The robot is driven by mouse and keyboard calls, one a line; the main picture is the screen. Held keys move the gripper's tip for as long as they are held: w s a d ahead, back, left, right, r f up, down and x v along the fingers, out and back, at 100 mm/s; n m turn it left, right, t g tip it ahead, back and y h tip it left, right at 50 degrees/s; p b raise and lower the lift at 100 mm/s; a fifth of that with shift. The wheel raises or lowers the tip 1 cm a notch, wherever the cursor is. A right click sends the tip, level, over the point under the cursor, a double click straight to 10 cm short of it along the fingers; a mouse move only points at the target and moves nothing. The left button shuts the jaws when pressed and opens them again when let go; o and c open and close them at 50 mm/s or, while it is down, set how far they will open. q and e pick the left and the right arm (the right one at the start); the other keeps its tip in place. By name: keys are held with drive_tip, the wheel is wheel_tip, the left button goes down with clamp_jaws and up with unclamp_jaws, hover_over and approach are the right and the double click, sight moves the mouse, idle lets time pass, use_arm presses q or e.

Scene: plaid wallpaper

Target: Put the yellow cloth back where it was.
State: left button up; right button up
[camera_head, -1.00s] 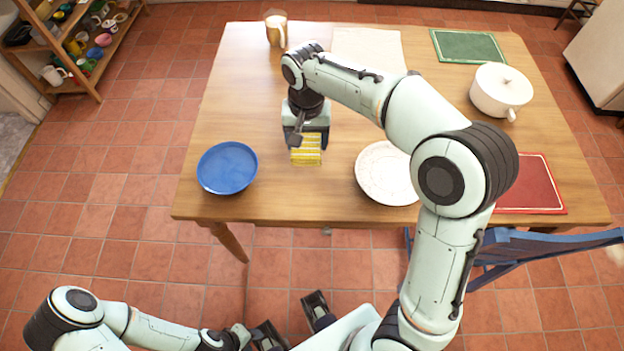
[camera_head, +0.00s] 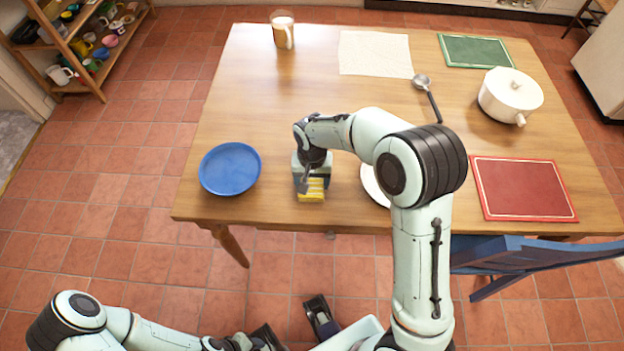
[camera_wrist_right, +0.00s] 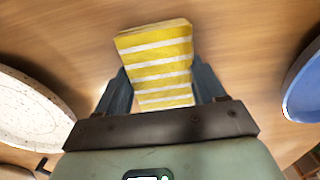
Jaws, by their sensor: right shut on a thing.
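The yellow cloth (camera_head: 312,191) with white stripes is a small folded pad. My right gripper (camera_head: 311,181) is shut on it near the table's front edge, between the blue plate and the speckled white plate. In the right wrist view the cloth (camera_wrist_right: 155,50) lies between the two dark fingers of the right gripper (camera_wrist_right: 162,88) and extends past their tips. Whether it touches the wood is not clear. My left arm is low at the bottom left, off the table. Its gripper (camera_head: 268,338) is partly cut off by the frame edge.
The blue plate (camera_head: 229,168) is left of the cloth. The white plate (camera_head: 371,184) is right, partly behind my arm.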

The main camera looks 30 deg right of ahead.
sight(312, 181)
drive_tip(key=shift+f, duration=0.2)
drive_tip(key=o, duration=0.9)
drive_tip(key=shift+o, duration=0.2)
drive_tip(key=shift+r, duration=0.1)
wheel_tip(312, 181, up, 12)
drive_tip(key=p, duration=0.1)
drive_tip(key=shift+r+p, duration=0.15)
drive_tip(key=shift+p, duration=0.2)
